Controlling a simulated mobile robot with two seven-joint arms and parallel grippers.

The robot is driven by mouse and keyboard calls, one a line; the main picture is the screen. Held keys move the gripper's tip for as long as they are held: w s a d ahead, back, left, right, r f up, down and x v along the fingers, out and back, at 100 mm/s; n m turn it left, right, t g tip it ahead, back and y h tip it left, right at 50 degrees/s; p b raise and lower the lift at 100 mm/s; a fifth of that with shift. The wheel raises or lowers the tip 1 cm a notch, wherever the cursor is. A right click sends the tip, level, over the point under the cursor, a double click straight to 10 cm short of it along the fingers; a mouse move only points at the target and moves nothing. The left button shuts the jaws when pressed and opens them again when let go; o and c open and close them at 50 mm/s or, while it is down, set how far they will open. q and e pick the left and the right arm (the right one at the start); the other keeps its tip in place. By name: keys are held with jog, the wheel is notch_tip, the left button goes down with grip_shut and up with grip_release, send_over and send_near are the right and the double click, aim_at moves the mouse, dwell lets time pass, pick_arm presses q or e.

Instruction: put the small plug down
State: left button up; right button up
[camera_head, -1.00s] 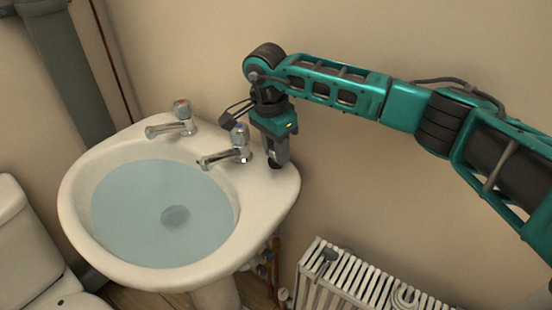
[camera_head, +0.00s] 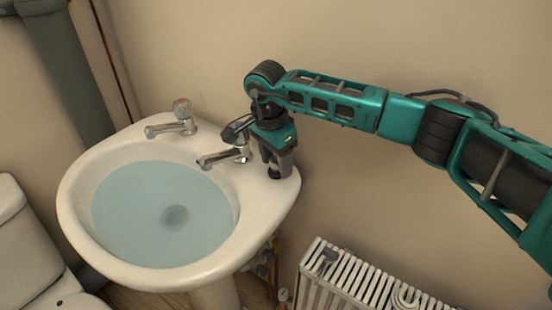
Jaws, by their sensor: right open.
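My right gripper (camera_head: 279,172) points down at the right back corner of the white basin (camera_head: 262,207). Its fingers are open and low over the rim, beside the blue-marked tap. A small dark shape between and under the fingertips looks like the small plug (camera_head: 273,174), on or just above the rim. The fingers partly hide it, so I cannot tell whether it touches the rim. My left gripper is out of view.
The basin holds water (camera_head: 150,205), with a dark round shape (camera_head: 176,216) at its bottom. A red-marked tap (camera_head: 182,118) and a second tap (camera_head: 225,157) stand on the back rim. A white radiator (camera_head: 350,280) is below right and a toilet (camera_head: 25,240) at left.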

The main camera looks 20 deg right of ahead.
aim_at(271, 162)
jog(key=shift+r, duration=0.1)
jog(key=shift+r, duration=0.2)
notch_tip(271, 162, up, 12)
jog(key=a, duration=0.1)
jog(key=shift+s+a+f+p, duration=0.2)
jog(key=shift+s+p, duration=0.1)
jog(key=shift+p, duration=0.1)
